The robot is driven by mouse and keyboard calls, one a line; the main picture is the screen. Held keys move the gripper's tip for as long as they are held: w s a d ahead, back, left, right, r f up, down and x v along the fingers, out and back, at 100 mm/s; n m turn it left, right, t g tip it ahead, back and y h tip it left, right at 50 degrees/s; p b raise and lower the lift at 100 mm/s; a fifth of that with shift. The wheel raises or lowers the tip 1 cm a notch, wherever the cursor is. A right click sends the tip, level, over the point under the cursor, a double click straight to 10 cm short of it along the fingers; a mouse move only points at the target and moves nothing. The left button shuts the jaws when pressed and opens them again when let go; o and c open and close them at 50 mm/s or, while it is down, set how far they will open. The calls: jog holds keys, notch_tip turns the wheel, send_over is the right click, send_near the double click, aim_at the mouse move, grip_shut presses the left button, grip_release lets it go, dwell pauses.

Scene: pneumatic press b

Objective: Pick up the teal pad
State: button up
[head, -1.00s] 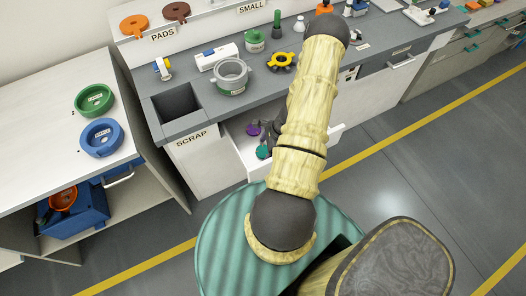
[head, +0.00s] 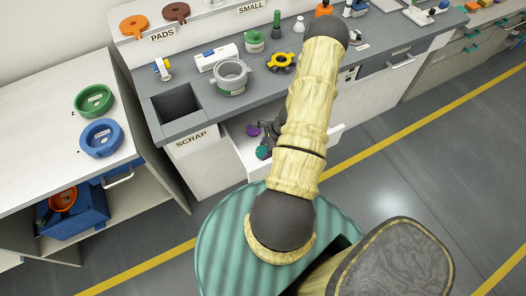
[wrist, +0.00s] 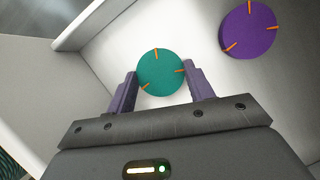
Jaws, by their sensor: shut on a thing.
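The teal pad (wrist: 160,73) is a round disc with orange marks on its rim. In the wrist view it sits between the two fingers of my gripper (wrist: 161,84), which are shut on its sides. The pad is in or just above an open white drawer (wrist: 208,88); I cannot tell whether it still touches the drawer floor. In the head view a bit of the teal pad (head: 262,152) shows beside my gripper (head: 268,140), which my arm mostly hides.
A purple pad (wrist: 248,28) with orange marks lies in the drawer, right of the teal pad. The drawer walls stand close around my gripper. The grey counter (head: 190,122) with a scrap opening and several parts is above. A side table (head: 60,150) stands at left.

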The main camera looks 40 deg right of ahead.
aim_at(265, 151)
jog(key=shift+r, duration=0.1)
notch_tip(265, 151, up, 10)
dwell(0.5)
dwell(0.5)
